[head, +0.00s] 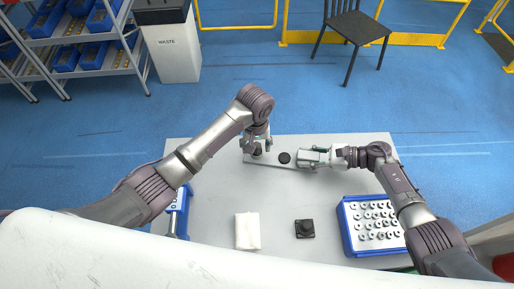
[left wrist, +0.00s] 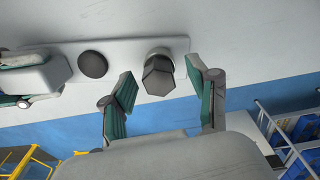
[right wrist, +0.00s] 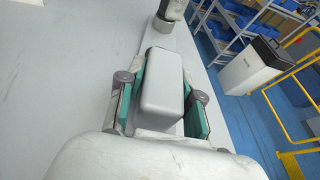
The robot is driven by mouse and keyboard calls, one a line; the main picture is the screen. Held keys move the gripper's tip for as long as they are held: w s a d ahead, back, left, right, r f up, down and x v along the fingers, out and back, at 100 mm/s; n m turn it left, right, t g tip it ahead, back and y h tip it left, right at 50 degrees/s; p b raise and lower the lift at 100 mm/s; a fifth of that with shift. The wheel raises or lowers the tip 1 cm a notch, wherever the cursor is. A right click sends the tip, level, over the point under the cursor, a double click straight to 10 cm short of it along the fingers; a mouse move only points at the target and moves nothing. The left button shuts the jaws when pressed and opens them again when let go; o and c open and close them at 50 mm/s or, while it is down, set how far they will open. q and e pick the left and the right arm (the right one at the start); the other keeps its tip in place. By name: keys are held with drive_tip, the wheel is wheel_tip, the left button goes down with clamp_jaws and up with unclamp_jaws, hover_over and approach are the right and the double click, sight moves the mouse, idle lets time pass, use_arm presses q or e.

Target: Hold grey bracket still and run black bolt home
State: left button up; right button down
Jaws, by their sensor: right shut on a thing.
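The grey bracket (head: 270,163) lies flat near the table's far edge; its plate shows in the left wrist view (left wrist: 123,61). My right gripper (head: 312,157) is shut on the bracket's raised grey block (right wrist: 165,82), at the bracket's right end in the head view. The black bolt (left wrist: 158,76) stands up from the other end, its hex head dark and its collar lighter. My left gripper (left wrist: 160,84) is open, with a finger on each side of the bolt head and gaps visible. A flat black disc (left wrist: 93,64) sits on the plate between bolt and block.
On the table (head: 285,205) are a white block (head: 247,231), a small black square part (head: 305,229), a blue tray of ring-shaped parts (head: 347,232) and a blue holder (head: 181,212) at left. The table's middle is clear. A waste bin (head: 173,55) and chair (head: 354,27) stand beyond.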

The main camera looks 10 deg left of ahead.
drive_tip(key=shift+d+f, duration=0.15)
drive_tip(key=shift+f, duration=0.1)
use_arm(q)
wheel_tip(320, 180, up, 12)
drive_tip(key=s, duration=0.1)
idle(0.4)
use_arm(e)
drive_tip(key=c, duration=1.2)
unclamp_jaws()
drive_tip(key=o, duration=0.5)
drive_tip(key=shift+w, duration=0.15)
use_arm(q)
drive_tip(key=shift+w+f, duration=0.1)
drive_tip(key=shift+w, duration=0.05)
use_arm(e)
drive_tip(key=shift+r, duration=0.15)
